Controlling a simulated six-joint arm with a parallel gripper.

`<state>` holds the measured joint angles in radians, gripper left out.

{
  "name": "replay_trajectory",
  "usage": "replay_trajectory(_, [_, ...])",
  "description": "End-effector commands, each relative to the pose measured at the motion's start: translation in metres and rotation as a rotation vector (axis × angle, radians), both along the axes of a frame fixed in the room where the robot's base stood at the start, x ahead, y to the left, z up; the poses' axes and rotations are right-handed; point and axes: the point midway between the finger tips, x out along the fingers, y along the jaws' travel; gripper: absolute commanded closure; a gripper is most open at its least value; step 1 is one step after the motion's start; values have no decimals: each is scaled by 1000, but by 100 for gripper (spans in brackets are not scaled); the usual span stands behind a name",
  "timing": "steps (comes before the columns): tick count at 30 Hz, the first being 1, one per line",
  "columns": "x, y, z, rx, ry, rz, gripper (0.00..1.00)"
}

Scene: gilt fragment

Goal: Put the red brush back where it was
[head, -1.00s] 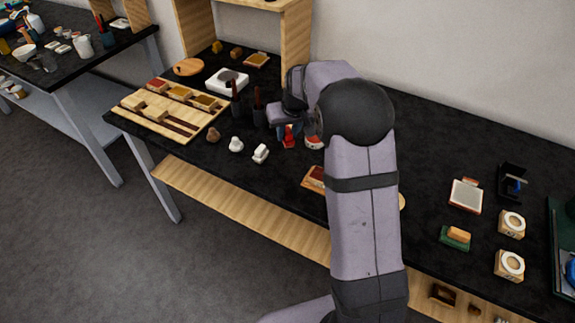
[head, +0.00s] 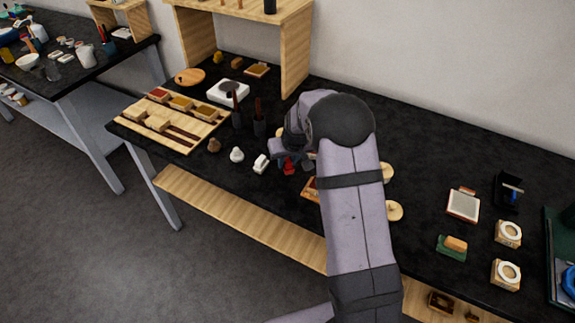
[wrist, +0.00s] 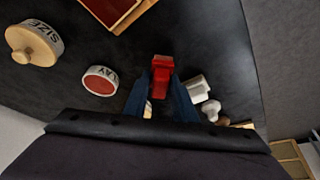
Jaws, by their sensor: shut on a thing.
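The red brush (wrist: 161,68) is between the two blue fingers of my gripper (wrist: 160,88) in the wrist view, and the gripper is shut on it. In the head view the red of the brush (head: 289,167) shows just below my gripper (head: 293,158), over the front middle of the black table. I cannot tell whether it touches the table. Two dark cups with upright brown handles, a left cup (head: 237,120) and a right cup (head: 260,126), stand to the left of my gripper. My arm hides part of the table.
A white block (head: 261,164) lies close left of the gripper. The wrist view shows a round white pot with a red top (wrist: 100,81), a lidded jar marked SIZE (wrist: 36,43) and a red-filled tray (wrist: 108,10). A wooden shelf (head: 296,55) stands behind.

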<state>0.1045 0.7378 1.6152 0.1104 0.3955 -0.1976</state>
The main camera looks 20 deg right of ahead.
Motion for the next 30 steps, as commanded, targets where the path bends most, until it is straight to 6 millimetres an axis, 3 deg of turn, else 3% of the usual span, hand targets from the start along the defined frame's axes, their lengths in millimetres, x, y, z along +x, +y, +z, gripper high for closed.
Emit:
replay_trajectory(7, [0, 0, -25, 0, 2, 0, 94])
replay_trajectory(20, [0, 0, -31, 0, 0, 0, 94])
replay_trajectory(21, [0, 0, -31, 0, 0, 0, 71])
replay_trajectory(23, [0, 0, -30, 0, 1, 0, 57])
replay_trajectory(30, [0, 0, -30, 0, 1, 0, 57])
